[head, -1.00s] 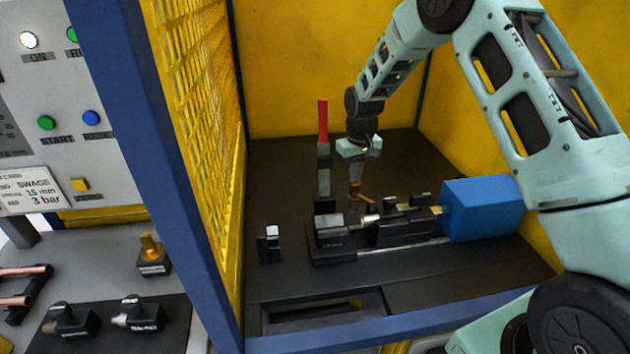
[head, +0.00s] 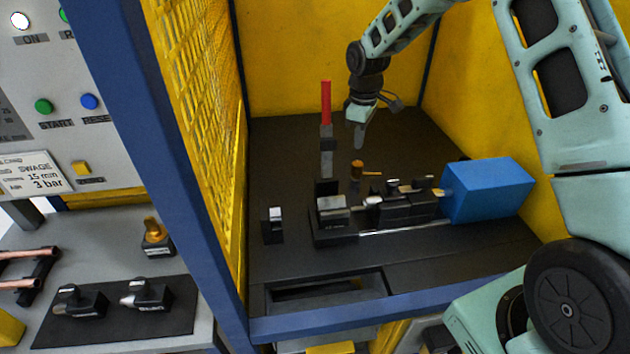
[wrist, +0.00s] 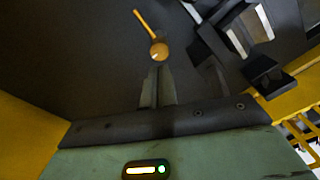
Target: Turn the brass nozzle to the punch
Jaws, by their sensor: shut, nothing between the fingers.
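The brass nozzle (head: 357,168) stands on a post behind the machine's slide, its thin spout pointing right in the head view. In the wrist view the nozzle (wrist: 159,51) shows as a round brass knob, its spout pointing up and slightly left. A silver tip, which looks like the punch (head: 372,202), faces the clamp block at the left end of the black slide. My gripper (head: 359,142) is shut and empty, above the nozzle and apart from it in the head view. Its fingers (wrist: 157,75) appear just below the knob in the wrist view.
A red-handled lever (head: 326,103) stands upright left of the nozzle. A clamp block (head: 333,217) and a blue box (head: 487,190) flank the slide. Yellow mesh (head: 195,130) and a blue post close the left side. The floor behind the nozzle is clear.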

